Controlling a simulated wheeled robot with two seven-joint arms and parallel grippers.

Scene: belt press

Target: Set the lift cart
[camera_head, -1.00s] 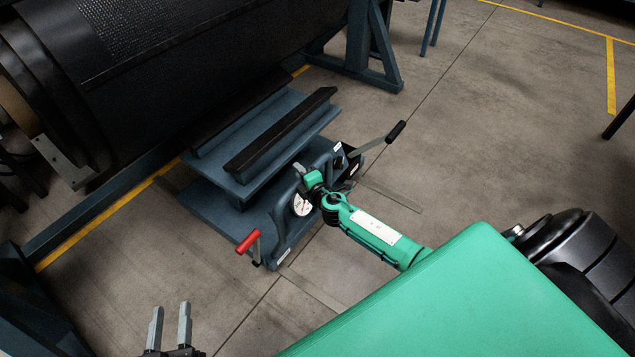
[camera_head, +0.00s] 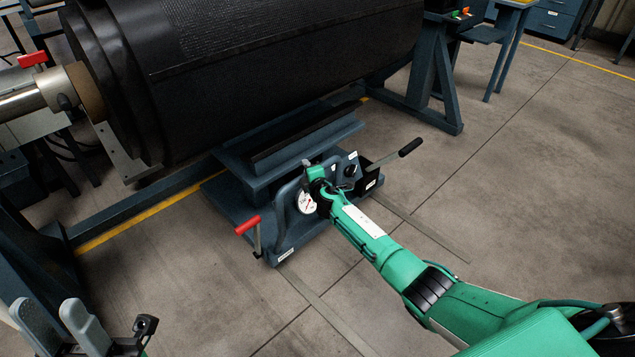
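The lift cart (camera_head: 285,252) is a blue-grey unit on the floor, partly under a big black roll (camera_head: 260,60). Its platform carries a black rail (camera_head: 300,137) just below the roll. The front panel has a round white gauge (camera_head: 307,202), a dark knob (camera_head: 351,170), a red-handled crank (camera_head: 248,225) at the left and a black-gripped lever (camera_head: 410,147) sticking out right. My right gripper (camera_head: 318,180) is at the panel, beside the gauge; its fingers are hidden. My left gripper (camera_head: 47,308) is at the lower left, open and empty, away from the cart.
Blue frame legs (camera_head: 434,95) hold the roll's right end. A steel shaft (camera_head: 25,103) sticks out at the left. A yellow floor line (camera_head: 150,211) runs beside the cart. A blue bench (camera_head: 488,35) stands at the back right. The floor at right is clear.

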